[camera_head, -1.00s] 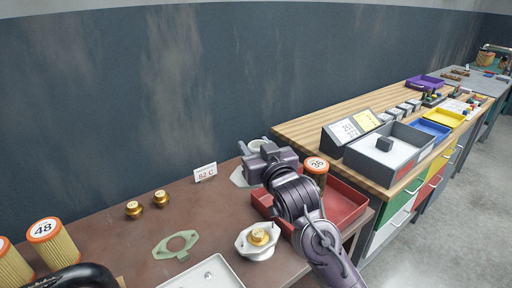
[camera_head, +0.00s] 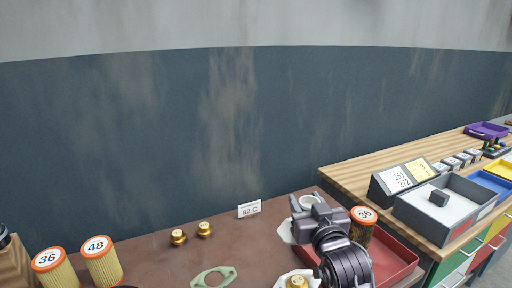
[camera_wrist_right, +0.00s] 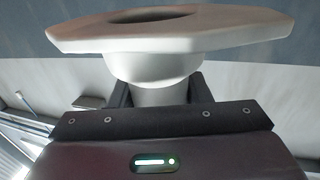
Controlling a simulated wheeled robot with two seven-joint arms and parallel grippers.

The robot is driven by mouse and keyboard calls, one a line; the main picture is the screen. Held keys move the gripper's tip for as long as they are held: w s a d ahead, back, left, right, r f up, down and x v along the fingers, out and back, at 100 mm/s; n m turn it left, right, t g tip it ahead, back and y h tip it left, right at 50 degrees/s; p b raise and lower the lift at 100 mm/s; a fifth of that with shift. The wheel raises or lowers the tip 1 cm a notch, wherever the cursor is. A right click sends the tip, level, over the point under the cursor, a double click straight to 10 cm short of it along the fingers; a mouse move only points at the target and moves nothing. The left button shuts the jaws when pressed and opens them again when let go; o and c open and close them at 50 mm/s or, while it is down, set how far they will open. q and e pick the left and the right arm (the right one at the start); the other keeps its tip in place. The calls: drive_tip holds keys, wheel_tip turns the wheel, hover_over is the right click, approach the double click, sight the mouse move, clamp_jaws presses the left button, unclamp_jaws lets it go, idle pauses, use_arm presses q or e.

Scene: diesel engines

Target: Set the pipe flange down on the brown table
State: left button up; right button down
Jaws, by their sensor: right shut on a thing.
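The white pipe flange (camera_head: 286,232) is partly hidden behind my right gripper (camera_head: 305,208) in the head view. In the right wrist view the flange (camera_wrist_right: 225,38) fills the top, its angular plate and oval opening facing away from the gripper. The jaws (camera_wrist_right: 160,92) are shut on its round neck. In the head view the flange is over the back right part of the brown table (camera_head: 150,262); I cannot tell whether it touches the top. My left gripper is not in view.
A red tray (camera_head: 398,262) with an orange-topped filter (camera_head: 362,222) is right of my gripper. A second white flange with a brass part (camera_head: 297,281) is in front. A green gasket (camera_head: 213,278), brass fittings (camera_head: 178,237) and an "82 C" sign (camera_head: 249,209) are left.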

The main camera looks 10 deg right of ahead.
drive_tip(key=s+d+f+m+h, duration=0.1)
drive_tip(key=s+d+f+h, duration=0.1)
drive_tip(key=s+f, duration=1.05)
drive_tip(key=w+r+b, duration=0.2)
drive_tip(key=w+r, duration=0.1)
drive_tip(key=w, duration=0.1)
drive_tip(key=w+a+r+y+b, duration=0.1)
drive_tip(key=w+r+b, duration=0.1)
drive_tip(key=w, duration=0.3)
drive_tip(key=w+a+r+n+y+b, duration=0.1)
drive_tip(key=w+r, duration=0.3)
drive_tip(key=shift+w+r+b, duration=0.1)
drive_tip(key=shift+w+b, duration=0.25)
drive_tip(key=shift+b, duration=0.05)
drive_tip(key=shift+w+r, duration=0.25)
drive_tip(key=shift+r, duration=0.2)
